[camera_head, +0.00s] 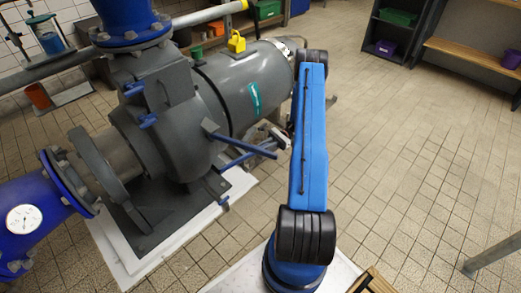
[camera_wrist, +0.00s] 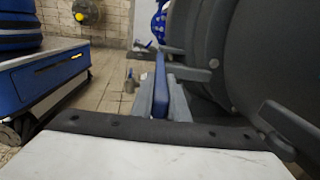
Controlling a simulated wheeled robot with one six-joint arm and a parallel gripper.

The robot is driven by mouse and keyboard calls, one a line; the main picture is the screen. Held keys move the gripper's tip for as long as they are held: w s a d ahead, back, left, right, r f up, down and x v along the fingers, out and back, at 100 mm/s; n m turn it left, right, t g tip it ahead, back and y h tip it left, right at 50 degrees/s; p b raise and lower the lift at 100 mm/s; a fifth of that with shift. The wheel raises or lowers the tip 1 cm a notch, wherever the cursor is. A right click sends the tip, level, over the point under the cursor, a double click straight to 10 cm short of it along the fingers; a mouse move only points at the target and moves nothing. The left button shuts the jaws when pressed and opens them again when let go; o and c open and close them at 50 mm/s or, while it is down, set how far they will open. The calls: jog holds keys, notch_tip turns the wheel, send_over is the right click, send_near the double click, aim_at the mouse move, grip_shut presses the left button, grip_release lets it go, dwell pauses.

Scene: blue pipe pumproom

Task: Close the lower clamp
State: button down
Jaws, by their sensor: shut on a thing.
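The grey pump (camera_head: 180,115) carries blue clamp levers. A long upper lever (camera_head: 240,143) sticks out to the right from its casing. The lower clamp's blue lever (camera_head: 236,160) sits just below it and reaches right to my gripper (camera_head: 264,149). In the wrist view, the blue lever (camera_wrist: 160,88) stands between the two grey fingers of my gripper (camera_wrist: 160,103), which is shut on it. The lever's far end and the clamp's latch are hidden or too small to tell.
The dark pump body (camera_wrist: 270,60) is close on the right in the wrist view. A blue pipe with a gauge (camera_head: 22,218) is at the lower left. Shelves (camera_head: 400,28) and a wooden bench (camera_head: 475,52) stand at the back right. The tiled floor (camera_head: 420,140) on the right is mostly clear.

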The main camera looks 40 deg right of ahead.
jog(key=c, duration=1.7)
grip_release()
jog(key=d, duration=1.7)
jog(key=shift+s+d, duration=0.25)
jog(key=shift+s, duration=0.1)
jog(key=shift+c, duration=0.5)
